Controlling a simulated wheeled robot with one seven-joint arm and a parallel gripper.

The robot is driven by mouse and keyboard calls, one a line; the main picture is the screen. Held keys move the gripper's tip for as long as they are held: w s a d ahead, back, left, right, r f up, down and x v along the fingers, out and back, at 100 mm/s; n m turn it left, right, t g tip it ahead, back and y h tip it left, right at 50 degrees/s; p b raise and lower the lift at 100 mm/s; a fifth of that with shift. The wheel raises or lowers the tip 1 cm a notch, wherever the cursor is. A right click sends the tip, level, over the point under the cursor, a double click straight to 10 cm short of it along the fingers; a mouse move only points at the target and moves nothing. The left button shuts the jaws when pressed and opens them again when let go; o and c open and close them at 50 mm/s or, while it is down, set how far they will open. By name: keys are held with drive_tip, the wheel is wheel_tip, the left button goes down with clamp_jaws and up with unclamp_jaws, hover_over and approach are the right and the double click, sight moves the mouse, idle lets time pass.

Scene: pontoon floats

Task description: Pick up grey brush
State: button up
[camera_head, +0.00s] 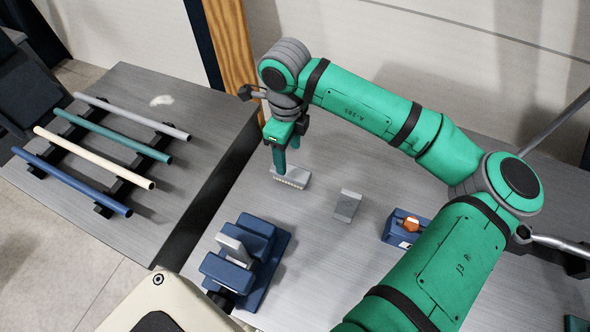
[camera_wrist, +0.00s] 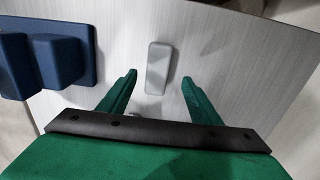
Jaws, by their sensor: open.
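The grey brush (camera_head: 291,178) lies on the grey metal table, a pale bristle edge showing along its near side. My gripper (camera_head: 281,163) points down at it, with its green fingers at the brush's far left part in the head view. In the wrist view my gripper (camera_wrist: 158,79) is open, and a grey rounded bar (camera_wrist: 157,66), which looks like the brush's back, lies between and just beyond the fingertips. A gap shows on both sides of it. I cannot tell the exact height of the fingertips over the table.
A small grey block (camera_head: 347,205) lies right of the brush. A blue fixture (camera_head: 245,258) holding a grey piece stands at the front left; a blue box (camera_head: 403,228) with an orange part is to the right. Coloured rods (camera_head: 112,138) lie on a rack on the left table.

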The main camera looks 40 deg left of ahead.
sight(290, 170)
drive_tip(key=shift+s+d+f, duration=0.1)
drive_tip(key=shift+d+f, duration=0.1)
drive_tip(key=shift+f, duration=1.75)
drive_tip(key=shift+s+d+f, duration=0.1)
drive_tip(key=shift+d+f, duration=0.05)
drive_tip(key=shift+f, duration=1.75)
drive_tip(key=shift+c, duration=0.4)
drive_tip(key=c, duration=1.1)
drive_tip(key=shift+r, duration=5.05)
